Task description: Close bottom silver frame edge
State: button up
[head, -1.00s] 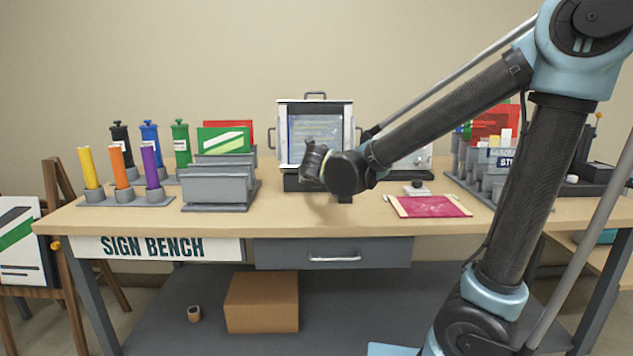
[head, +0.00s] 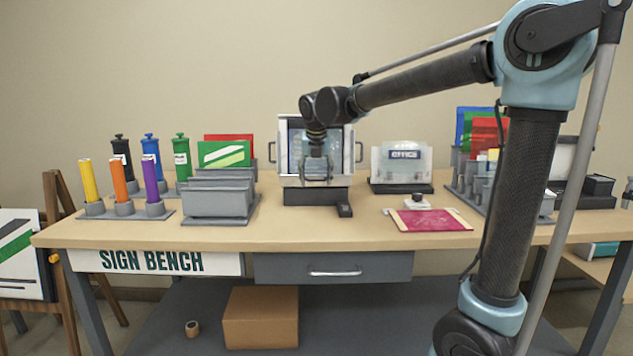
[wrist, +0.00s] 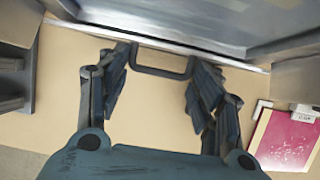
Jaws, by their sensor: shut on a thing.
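The snap frame (head: 339,146) stands upright on a dark base (head: 318,196) at the middle of the bench. It has a dark handle on each side. Its bottom silver edge (head: 290,182) runs along the lower front and crosses the wrist view as a pale strip (wrist: 90,31). A grey loop handle (wrist: 160,72) sticks out from that edge. My gripper (head: 317,172) is in front of the frame, pointing down. In the wrist view my gripper (wrist: 160,60) has its two fingers against either side of the handle. My wrist hides the frame's top middle.
A pink sheet (head: 432,220) lies on the bench to the right, near a small white-and-dark block (head: 417,202). An OFFICE sign (head: 404,155) stands behind it. Grey racks (head: 217,190) stand left of the frame. The bench front is mostly clear.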

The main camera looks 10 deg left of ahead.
jog(key=shift+w+d+r+g, duration=0.1)
jog(key=shift+w+d+g, duration=0.05)
jog(key=shift+w+g, duration=0.2)
dwell(0.3)
jog(key=o, duration=0.8)
jog(key=shift+d, duration=0.1)
jog(key=shift+r, duration=0.1)
jog(key=s+d, duration=0.1)
jog(key=s, duration=0.7)
jog(key=s+d+r, duration=0.1)
jog(key=s, duration=0.3)
jog(key=shift+d, duration=0.35)
